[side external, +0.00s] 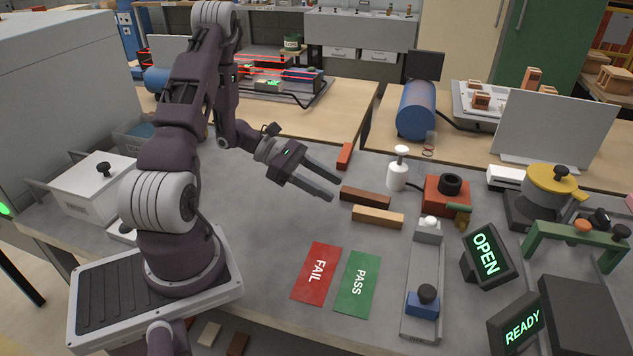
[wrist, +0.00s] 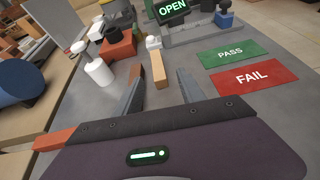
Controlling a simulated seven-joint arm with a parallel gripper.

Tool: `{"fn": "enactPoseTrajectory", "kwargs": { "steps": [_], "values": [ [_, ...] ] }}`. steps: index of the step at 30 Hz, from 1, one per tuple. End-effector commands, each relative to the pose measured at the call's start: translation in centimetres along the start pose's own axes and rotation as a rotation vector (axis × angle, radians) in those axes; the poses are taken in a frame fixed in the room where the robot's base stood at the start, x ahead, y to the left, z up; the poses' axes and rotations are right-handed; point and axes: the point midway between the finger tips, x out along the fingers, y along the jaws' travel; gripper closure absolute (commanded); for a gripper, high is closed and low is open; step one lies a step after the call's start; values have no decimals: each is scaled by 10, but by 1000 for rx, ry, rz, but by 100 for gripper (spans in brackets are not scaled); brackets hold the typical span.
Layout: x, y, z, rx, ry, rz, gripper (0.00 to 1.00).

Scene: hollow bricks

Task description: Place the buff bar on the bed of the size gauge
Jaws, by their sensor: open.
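The buff bar (side external: 378,217) lies flat on the grey bench, just in front of a dark brown bar (side external: 365,196). In the wrist view the buff bar (wrist: 159,70) shows between the fingertips, beyond them. My gripper (side external: 335,190) is open and empty, left of the bars; in the wrist view its fingers (wrist: 160,82) are spread. The size gauge is a long grey bed (side external: 423,267) with a blue sliding block (side external: 423,304) with a black knob at the near end and a grey stop (side external: 428,231) at the far end. The bed is bare.
Red FAIL (side external: 316,272) and green PASS (side external: 357,284) cards lie left of the gauge. An OPEN display (side external: 486,254) and READY display (side external: 521,327) stand right. A white bottle (side external: 398,170), an orange-red block (side external: 446,194) and an orange-red bar (side external: 345,156) are behind.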

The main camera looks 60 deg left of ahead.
Motion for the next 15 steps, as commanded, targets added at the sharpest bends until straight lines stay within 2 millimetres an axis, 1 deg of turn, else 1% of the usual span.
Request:
{"fn": "enactPoseTrajectory", "kwargs": {
  "steps": [1, 2, 3, 4, 5, 6, 8, 9, 11, 12, 14, 15],
  "values": [
    [4, -6, 22, 79, 13, -55, 53],
    [8, -13, 39, 144, 26, -104, 53],
    [13, -28, 65, 250, 47, -184, 53],
    [17, -41, 84, 343, 69, -250, 53],
    [20, -57, 104, 443, 93, -320, 53],
    [22, -81, 126, 579, 128, -414, 53],
    [20, -118, 152, 794, 190, -546, 53],
    [16, -143, 166, 946, 236, -629, 53],
    [4, -176, 180, 1184, 315, -737, 53],
    [-6, -196, 186, 1348, 373, -796, 53],
    [-22, -217, 191, 1587, 462, -856, 53],
    [-33, -227, 193, 1736, 520, -880, 53]
  ]
}}
